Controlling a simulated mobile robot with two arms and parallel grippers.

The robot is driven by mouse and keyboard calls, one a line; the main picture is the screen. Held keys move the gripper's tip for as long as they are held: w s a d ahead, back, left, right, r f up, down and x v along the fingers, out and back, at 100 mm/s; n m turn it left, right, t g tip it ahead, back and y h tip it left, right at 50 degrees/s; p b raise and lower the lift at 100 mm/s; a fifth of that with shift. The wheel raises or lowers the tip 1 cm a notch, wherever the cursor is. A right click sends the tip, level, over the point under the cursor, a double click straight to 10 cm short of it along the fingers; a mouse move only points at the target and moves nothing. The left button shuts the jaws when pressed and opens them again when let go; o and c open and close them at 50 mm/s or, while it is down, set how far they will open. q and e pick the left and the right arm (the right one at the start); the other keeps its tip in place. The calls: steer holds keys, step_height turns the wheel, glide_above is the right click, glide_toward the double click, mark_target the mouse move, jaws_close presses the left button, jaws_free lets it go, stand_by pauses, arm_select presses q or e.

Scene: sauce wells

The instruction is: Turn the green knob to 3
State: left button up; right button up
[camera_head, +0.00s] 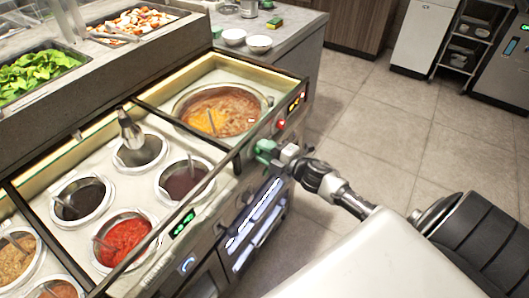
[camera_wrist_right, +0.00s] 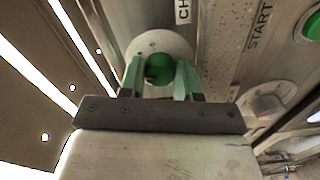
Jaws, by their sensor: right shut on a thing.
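The green knob (camera_wrist_right: 158,66) sits on a round pale plate (camera_wrist_right: 158,45) on the metal control panel, seen in the right wrist view. My right gripper (camera_wrist_right: 161,76) is shut on it, with one pale green finger on each side. In the head view my right gripper (camera_head: 268,151) reaches the front panel of the counter from the right, and it hides most of the knob there. The numbers around the knob are not readable, so I cannot tell its setting. My left gripper is not in view.
A green START button (camera_wrist_right: 312,26) and a grey knob (camera_wrist_right: 267,103) are on the same panel. Above the panel are a large soup well (camera_head: 221,112) and several smaller sauce wells, including a red one (camera_head: 124,238). Open tiled floor (camera_head: 390,120) lies to the right.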

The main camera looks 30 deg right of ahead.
steer(key=shift+n, duration=0.4)
steer(key=shift+f, duration=0.1)
steer(key=o, duration=0.9)
steer(key=shift+o, duration=0.2)
steer(key=b+v, duration=0.1)
steer(key=v, duration=1)
steer(key=shift+w, duration=0.1)
